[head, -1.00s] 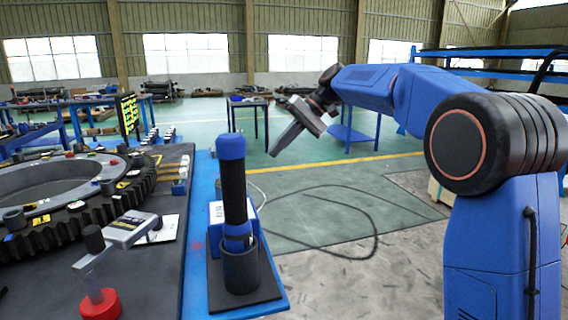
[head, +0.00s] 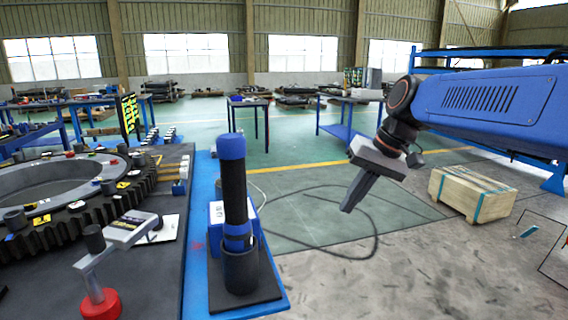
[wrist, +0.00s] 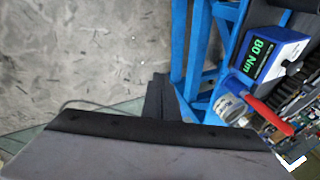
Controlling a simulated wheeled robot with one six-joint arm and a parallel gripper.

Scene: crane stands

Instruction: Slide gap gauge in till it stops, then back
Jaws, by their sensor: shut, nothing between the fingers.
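I cannot pick out the gap gauge for certain. On the dark bench at left, a grey instrument (head: 131,229) with a dark knob sits on a stand with a red round base (head: 100,304). The large dark toothed ring (head: 60,235) lies behind it. My gripper (head: 348,207) is shut and empty, pointing down and left over open floor, right of the bench and apart from everything on it. In the wrist view, my dark fingers (wrist: 160,98) show past the grey gripper body, with nothing held.
A blue-and-black upright tool (head: 233,190) stands in a dark holder on the bench's blue edge. A blue box reading 80 Nm (wrist: 268,55) shows in the wrist view, beside a red-handled part (wrist: 268,122). A wooden crate (head: 472,193) stands on the floor at right.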

